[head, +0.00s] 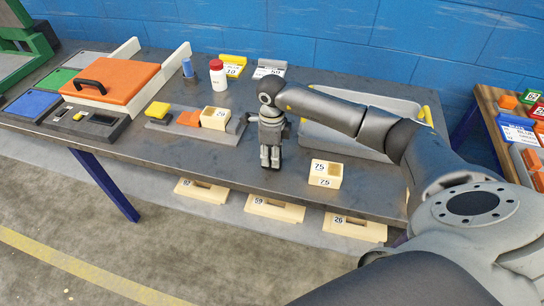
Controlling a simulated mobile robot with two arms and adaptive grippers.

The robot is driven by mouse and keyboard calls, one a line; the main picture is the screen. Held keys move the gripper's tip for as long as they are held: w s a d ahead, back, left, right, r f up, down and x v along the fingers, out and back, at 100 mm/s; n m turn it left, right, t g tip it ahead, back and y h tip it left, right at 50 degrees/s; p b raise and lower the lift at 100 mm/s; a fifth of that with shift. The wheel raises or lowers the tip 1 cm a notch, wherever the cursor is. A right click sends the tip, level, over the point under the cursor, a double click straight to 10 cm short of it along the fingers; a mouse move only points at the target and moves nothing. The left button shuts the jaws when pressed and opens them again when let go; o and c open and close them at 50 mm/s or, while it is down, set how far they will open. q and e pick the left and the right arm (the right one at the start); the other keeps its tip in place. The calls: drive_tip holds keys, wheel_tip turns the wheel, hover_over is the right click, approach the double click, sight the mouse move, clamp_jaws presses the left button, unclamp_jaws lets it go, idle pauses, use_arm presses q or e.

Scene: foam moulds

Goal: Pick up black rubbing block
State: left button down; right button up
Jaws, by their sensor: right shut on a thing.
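My right gripper (270,160) points down over the front part of the grey table, right of the middle. Its fingers are shut on a small dark thing, which I take for the black rubbing block; the fingers hide most of it, and I cannot tell whether it touches the table. A grey tray (226,137) left of the gripper holds a yellow block (157,109), an orange block (188,118) and a cream mould marked 29 (215,118). My left gripper is not in view.
Behind are a white bottle with red cap (217,75) and a blue thing (187,67). An orange lidded box (110,80) stands left.

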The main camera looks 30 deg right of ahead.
wheel_tip(320, 180, up, 2)
drive_tip(key=shift+r, duration=0.25)
drive_tip(key=s+a+r+b, duration=0.3)
drive_tip(key=a+r, duration=0.6)
drive_tip(key=a, duration=0.4)
drive_tip(key=shift+s+a+r+b, duration=0.2)
drive_tip(key=shift+s+r+b, duration=0.15)
drive_tip(key=shift+s, duration=0.35)
drive_tip(key=o, duration=0.4)
drive_tip(key=shift+c, duration=1.4)
drive_tip(key=shift+w+d+r, duration=0.1)
